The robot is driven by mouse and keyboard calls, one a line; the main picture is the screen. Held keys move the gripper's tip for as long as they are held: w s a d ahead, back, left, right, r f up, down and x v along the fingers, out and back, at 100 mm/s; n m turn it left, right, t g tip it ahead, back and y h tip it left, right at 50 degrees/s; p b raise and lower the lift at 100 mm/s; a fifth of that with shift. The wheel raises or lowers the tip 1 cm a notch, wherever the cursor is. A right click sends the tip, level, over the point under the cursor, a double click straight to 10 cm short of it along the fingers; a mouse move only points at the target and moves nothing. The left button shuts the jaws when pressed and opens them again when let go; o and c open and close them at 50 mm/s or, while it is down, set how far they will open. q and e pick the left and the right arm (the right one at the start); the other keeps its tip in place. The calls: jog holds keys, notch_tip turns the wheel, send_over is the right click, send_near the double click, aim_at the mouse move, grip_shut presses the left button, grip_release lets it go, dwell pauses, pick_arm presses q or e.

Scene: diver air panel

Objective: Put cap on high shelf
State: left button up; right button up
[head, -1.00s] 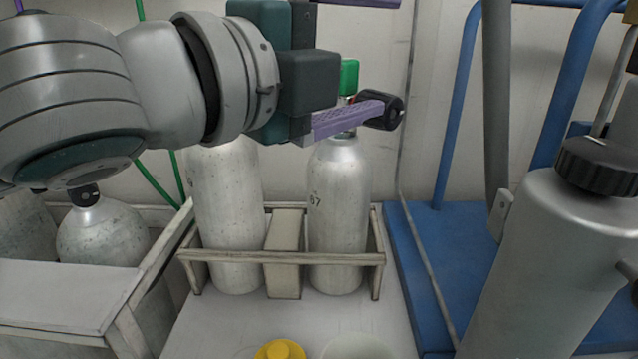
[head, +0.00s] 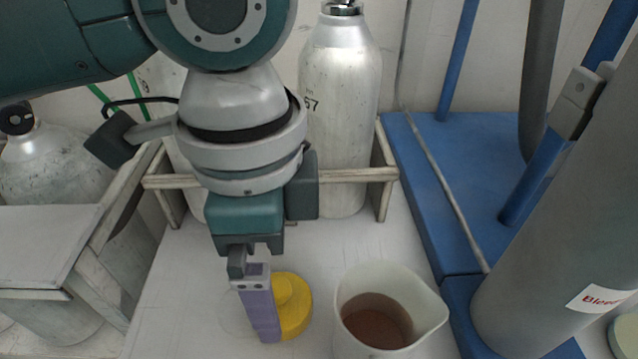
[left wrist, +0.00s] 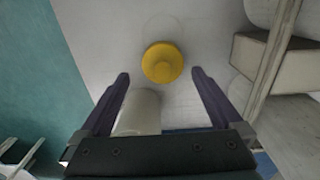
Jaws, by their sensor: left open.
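The yellow cap (head: 292,305) is a round disc with a raised knob, lying on the white bench top (head: 185,310). My left gripper (head: 266,334) points down at it, and its purple finger covers the cap's left part in the head view. In the left wrist view the cap (left wrist: 162,62) shows between and just beyond the two spread fingers (left wrist: 158,78), with nothing held. I cannot tell the exact height of the fingertips over the cap. No high shelf can be made out. My right gripper is not in view.
A white jug (head: 428,312) with brown contents stands just right of the cap. Behind, a silver cylinder (head: 340,85) stands in a wooden rack (head: 383,175). A blue frame (head: 440,150) and a large grey cylinder (head: 560,215) are at the right.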

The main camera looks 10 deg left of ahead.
aim_at(277, 287)
pick_arm(q)
jog(key=f+b, duration=0.3)
jog(key=f, duration=0.2)
jog(key=shift+w+f+b, duration=0.15)
jog(key=shift+w+b, duration=0.05)
jog(key=shift+b, duration=0.2)
jog(key=shift+r, duration=0.2)
jog(key=c, duration=1.3)
